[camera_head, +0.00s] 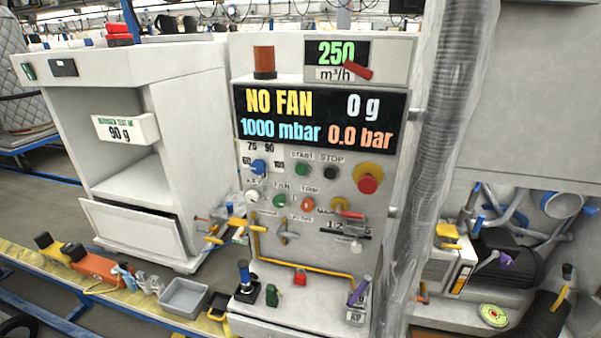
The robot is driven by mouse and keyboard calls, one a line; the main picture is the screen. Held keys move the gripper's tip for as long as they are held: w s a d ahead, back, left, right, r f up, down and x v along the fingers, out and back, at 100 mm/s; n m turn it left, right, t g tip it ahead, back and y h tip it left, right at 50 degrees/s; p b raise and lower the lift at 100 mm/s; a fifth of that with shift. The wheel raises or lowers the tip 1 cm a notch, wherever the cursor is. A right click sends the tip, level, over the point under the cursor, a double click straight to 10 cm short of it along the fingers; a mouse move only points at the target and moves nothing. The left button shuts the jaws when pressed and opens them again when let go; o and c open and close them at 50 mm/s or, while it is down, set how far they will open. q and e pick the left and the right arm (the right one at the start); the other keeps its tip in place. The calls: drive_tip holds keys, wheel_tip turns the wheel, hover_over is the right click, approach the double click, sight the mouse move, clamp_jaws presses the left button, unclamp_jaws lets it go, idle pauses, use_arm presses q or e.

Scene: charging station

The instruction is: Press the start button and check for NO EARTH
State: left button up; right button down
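The charging station (240,100) stands upright in the middle of the head view. Its green start button (302,169) sits under a START label on the front panel. A black stop button (331,172) is just right of it. The wide display (320,117) reads NO FAN, 0 g, 1000 mbar and 0.0 bar; NO EARTH does not show on it. A smaller display (336,53) above reads 250 m³/h. Neither of my grippers is in view, and nothing covers the start button.
A red mushroom button (368,184) on yellow is right of the stop button. A blue knob (258,167) is at left. A large grey hose (440,150) hangs along the station's right side. A white cabinet (185,130) stands left. A grey bin (184,297) is low in front.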

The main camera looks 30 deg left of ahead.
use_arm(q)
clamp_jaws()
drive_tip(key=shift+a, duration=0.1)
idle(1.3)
